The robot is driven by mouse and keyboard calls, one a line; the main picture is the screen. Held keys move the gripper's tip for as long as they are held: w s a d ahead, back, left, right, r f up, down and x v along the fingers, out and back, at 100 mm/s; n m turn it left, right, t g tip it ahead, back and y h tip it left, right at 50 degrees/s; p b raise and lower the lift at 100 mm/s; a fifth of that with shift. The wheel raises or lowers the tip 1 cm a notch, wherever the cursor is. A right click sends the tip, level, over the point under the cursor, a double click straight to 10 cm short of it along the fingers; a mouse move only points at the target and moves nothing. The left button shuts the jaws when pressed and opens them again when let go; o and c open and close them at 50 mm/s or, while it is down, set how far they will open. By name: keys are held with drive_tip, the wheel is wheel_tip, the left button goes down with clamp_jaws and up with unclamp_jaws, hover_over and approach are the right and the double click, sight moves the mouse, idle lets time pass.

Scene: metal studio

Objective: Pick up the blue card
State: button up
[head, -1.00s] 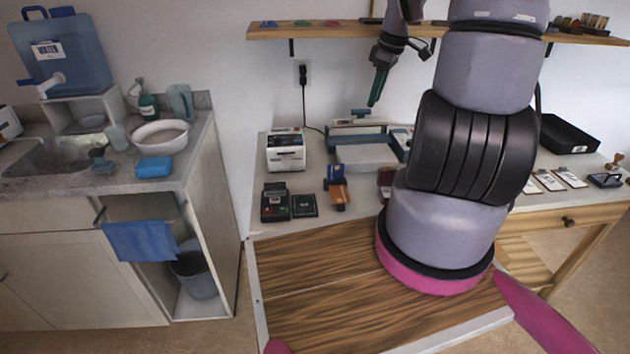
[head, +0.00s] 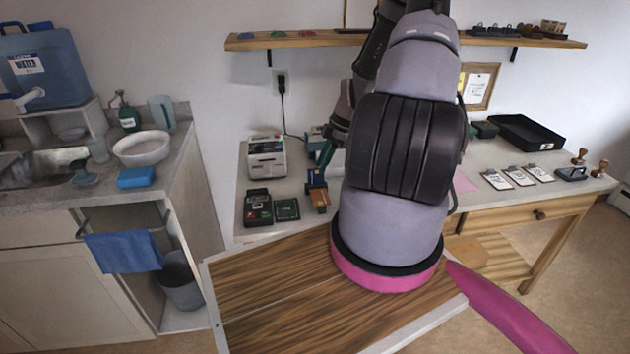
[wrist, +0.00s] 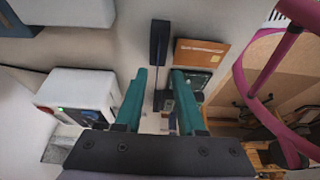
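The blue card (head: 315,179) stands upright in the head view, just behind an orange-brown card box (head: 321,197) on the back worktop. In the wrist view, a dark upright piece with a thin blue edge (wrist: 161,42) lies ahead of the gap between my fingertips. It looks like the card seen edge-on in its holder. The orange-brown box (wrist: 201,53) is right of it. My gripper (wrist: 159,73) has its two teal fingers apart with nothing held between them. In the head view, my arm hides much of the gripper; one teal finger shows close above the blue card.
A white printer-like device (head: 267,158) and dark boxes (head: 270,208) stand left of the card. A wood-topped surface (head: 265,290) lies in front. A wall shelf (head: 290,41) runs above. Clipboards (head: 519,176) and a black tray (head: 525,133) are at right.

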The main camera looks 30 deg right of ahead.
sight(316, 174)
drive_tip(key=x, duration=0.5)
drive_tip(key=shift+w+f, duration=0.1)
drive_tip(key=shift+w, duration=0.1)
clamp_jaws()
